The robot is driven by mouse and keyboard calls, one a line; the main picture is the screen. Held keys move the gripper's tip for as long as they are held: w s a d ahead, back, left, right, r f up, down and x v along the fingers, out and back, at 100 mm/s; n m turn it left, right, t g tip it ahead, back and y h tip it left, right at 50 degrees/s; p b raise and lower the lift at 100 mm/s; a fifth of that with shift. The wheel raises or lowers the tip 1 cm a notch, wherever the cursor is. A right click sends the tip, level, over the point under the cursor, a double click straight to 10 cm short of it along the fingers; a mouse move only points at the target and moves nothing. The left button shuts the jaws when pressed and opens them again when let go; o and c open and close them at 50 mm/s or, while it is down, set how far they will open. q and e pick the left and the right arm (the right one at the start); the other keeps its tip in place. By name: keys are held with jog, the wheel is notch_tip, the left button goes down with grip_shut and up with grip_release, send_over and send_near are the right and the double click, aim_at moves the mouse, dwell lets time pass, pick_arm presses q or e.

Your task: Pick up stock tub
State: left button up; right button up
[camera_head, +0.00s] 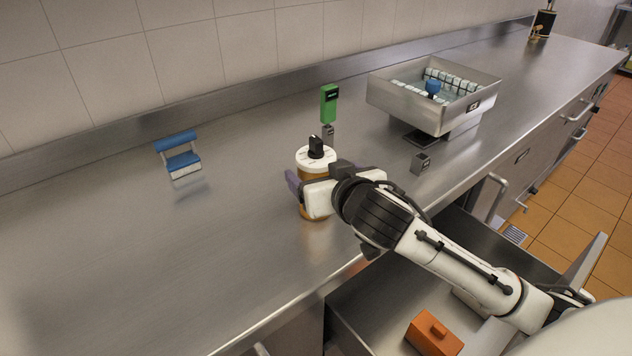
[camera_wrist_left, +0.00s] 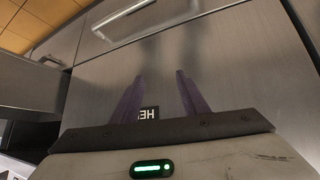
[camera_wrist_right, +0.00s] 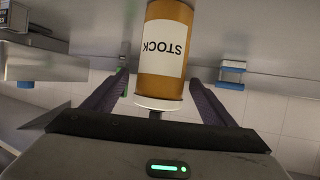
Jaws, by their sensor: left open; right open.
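The stock tub (camera_head: 316,160) is an amber cylinder with a white lid and a black knob, standing upright on the steel counter. It also shows in the right wrist view (camera_wrist_right: 163,50), upside down there, with a white label reading STOCK. My right gripper (camera_head: 298,185) is at the tub in the head view and hides part of its side. In the right wrist view its purple fingers are open, one on each side of the tub, with gaps visible. My left gripper (camera_wrist_left: 158,90) is open and empty in front of steel cabinet fronts; it does not show in the head view.
A steel tray (camera_head: 432,95) with several small white items stands behind on the right. A green-topped tag stand (camera_head: 329,104) is just behind the tub. A blue-topped holder (camera_head: 179,156) stands left. An orange block (camera_head: 432,333) lies in an open drawer below. The counter's left is clear.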

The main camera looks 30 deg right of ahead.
aim_at(316, 138)
jog(key=shift+x, duration=1.1)
jog(key=c, duration=1.5)
jog(key=shift+r, duration=0.1)
jog(key=shift+c, duration=0.5)
notch_tip(316, 138, up, 10)
jog(key=shift+r, duration=0.1)
jog(key=shift+r, duration=2.4)
